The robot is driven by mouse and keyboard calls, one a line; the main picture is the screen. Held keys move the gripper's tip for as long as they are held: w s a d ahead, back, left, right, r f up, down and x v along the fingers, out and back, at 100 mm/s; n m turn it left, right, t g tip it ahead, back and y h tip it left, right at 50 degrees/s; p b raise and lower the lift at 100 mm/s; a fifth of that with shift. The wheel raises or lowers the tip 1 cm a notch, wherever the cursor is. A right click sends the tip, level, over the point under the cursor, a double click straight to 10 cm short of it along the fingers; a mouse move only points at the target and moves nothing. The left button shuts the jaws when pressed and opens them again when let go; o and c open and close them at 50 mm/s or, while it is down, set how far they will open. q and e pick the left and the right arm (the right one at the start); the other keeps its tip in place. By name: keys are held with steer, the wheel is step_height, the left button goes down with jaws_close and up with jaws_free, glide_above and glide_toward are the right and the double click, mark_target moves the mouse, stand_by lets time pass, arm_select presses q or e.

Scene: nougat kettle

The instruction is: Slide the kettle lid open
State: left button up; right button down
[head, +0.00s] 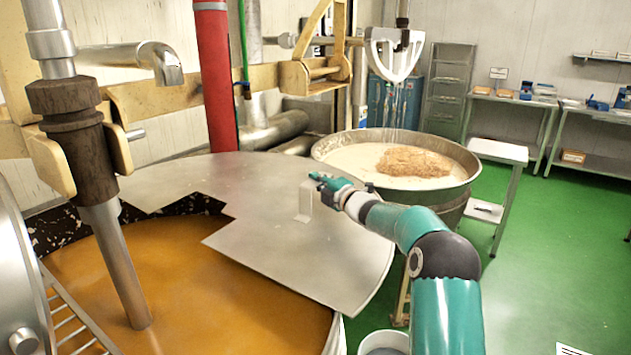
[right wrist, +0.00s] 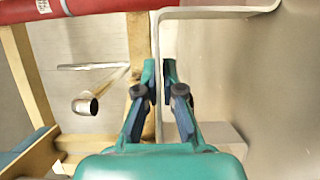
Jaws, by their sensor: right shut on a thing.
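The kettle lid (head: 270,225) is a large flat grey metal sheet with a stepped cut-out on its left side. It covers the back and right part of the kettle, whose orange-brown contents (head: 190,280) show at the front left. A pale upright handle (head: 305,200) stands on the lid. My right gripper (head: 322,182) is at the handle's upper part, coming from the right. In the right wrist view its fingers (right wrist: 164,88) are closed on the handle's flat bar (right wrist: 157,60), one on each side. My left gripper is in neither view.
A wooden-collared stirring shaft (head: 75,120) goes down into the kettle at the left. A red pipe (head: 215,75) stands behind the lid. A second round pan (head: 465,185) with pale contents stands behind on the right. The green floor at the right is mostly clear.

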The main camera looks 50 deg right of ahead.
steer(key=c, duration=1.4)
jaws_free()
steer(key=shift+f, duration=0.25)
steer(key=shift+o, duration=0.4)
steer(key=shift+r, duration=0.15)
steer(key=v, duration=1)
steer(key=shift+s, duration=0.4)
steer(key=shift+s+a, duration=0.25)
steer(key=shift+s, duration=0.3)
